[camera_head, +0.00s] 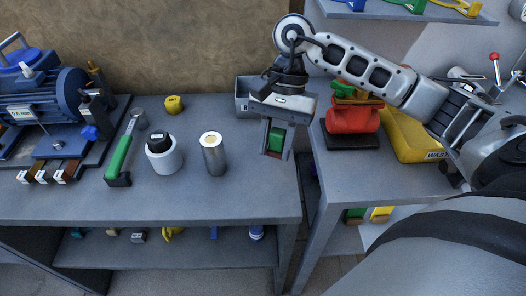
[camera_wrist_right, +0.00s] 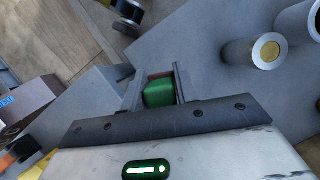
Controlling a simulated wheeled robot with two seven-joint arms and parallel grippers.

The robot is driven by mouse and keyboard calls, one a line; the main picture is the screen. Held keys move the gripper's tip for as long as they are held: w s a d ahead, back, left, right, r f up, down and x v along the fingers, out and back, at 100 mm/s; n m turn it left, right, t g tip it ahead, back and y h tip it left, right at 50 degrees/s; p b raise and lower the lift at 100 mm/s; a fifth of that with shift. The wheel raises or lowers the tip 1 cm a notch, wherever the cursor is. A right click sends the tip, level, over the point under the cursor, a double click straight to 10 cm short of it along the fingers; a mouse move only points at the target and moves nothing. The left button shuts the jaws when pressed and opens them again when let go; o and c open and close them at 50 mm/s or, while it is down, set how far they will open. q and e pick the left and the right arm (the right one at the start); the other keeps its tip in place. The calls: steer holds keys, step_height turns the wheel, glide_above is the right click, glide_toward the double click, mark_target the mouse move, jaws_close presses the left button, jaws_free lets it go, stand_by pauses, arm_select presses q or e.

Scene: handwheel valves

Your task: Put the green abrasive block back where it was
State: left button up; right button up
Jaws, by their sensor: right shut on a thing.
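The green abrasive block (camera_head: 276,139) is between the fingers of my right gripper (camera_head: 277,150). The gripper is shut on it and points down above the right end of the left bench (camera_head: 235,207). In the right wrist view the block (camera_wrist_right: 158,93) shows between the two fingers (camera_wrist_right: 158,88), with a reddish-brown strip along its far edge. I cannot tell how high the block is above the bench top. My left gripper is in neither view.
A grey bin (camera_head: 243,97) stands just behind the gripper. A red valve (camera_head: 352,115) is on the right bench. The bench's front right is clear.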

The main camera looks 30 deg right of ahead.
glide_above(261, 171)
steer(key=d, duration=0.1)
steer(key=f, duration=0.5)
steer(key=shift+w+f, duration=0.25)
steer(key=shift+f, duration=0.05)
step_height(261, 171, down, 3)
steer(key=shift+w+p, duration=0.15)
steer(key=shift+p, duration=0.5)
steer(key=shift+d+f, duration=0.1)
steer(key=shift+f, duration=0.15)
steer(key=shift+f+b, duration=0.3)
steer(key=shift+b, duration=0.05)
steer(key=o, duration=1)
steer(key=shift+r, duration=0.1)
steer(key=shift+r+p, duration=0.35)
steer(key=shift+p, duration=0.15)
arm_select(q)
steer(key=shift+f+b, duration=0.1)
steer(key=shift+b, duration=1.15)
arm_select(e)
steer(key=v, duration=1.1)
steer(key=shift+w+d+r, duration=0.1)
steer(key=shift+d+r, duration=0.05)
steer(key=shift+r, duration=0.2)
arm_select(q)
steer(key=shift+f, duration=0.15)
